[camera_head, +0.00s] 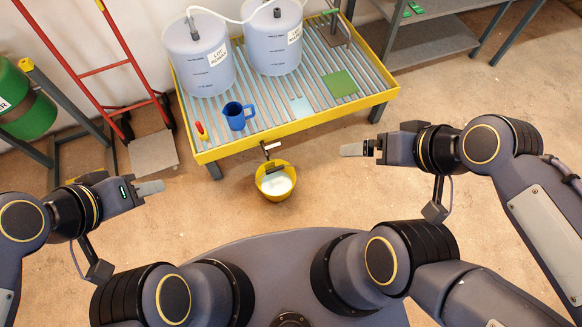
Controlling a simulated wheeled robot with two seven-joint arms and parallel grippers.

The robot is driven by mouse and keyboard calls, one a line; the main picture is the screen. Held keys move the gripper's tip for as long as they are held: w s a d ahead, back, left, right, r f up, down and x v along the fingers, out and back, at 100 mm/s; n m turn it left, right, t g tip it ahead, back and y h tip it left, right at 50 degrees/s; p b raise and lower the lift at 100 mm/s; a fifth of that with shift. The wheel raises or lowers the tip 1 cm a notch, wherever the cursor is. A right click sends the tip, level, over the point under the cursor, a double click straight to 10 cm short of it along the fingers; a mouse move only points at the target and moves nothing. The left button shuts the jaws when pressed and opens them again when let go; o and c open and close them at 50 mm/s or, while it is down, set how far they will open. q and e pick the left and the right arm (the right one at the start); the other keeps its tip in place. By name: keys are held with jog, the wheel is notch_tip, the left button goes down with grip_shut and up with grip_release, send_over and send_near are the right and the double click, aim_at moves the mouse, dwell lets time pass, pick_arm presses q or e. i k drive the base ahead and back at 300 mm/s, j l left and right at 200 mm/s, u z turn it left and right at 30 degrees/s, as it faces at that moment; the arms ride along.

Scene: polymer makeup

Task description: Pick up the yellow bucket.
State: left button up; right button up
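The yellow bucket (265,174) stands upright on the floor, just in front of the low yellow-framed platform. It has something white inside. A dark grey piece with a light part (269,152) rises at its back rim; I cannot tell whether it is a handle or a tool. My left gripper (150,188) is to the left of the bucket, well apart from it and empty. My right gripper (352,149) is to the right of the bucket, also apart and empty. From above, each gripper's fingers overlap, so the gap between them is hidden.
The slatted platform (295,124) holds two large labelled tanks (204,72) (277,55), a blue mug (236,121) and a small red-and-yellow item (201,131). A red hand truck (127,113) and a green drum (30,118) are at left. Grey shelving (435,42) stands back right. Floor around the bucket is clear.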

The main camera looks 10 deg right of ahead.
aim_at(275, 178)
jog(key=k+z, duration=0.1)
jog(key=i+l, duration=0.55)
jog(key=l+u, duration=0.1)
jog(key=u, duration=1.45)
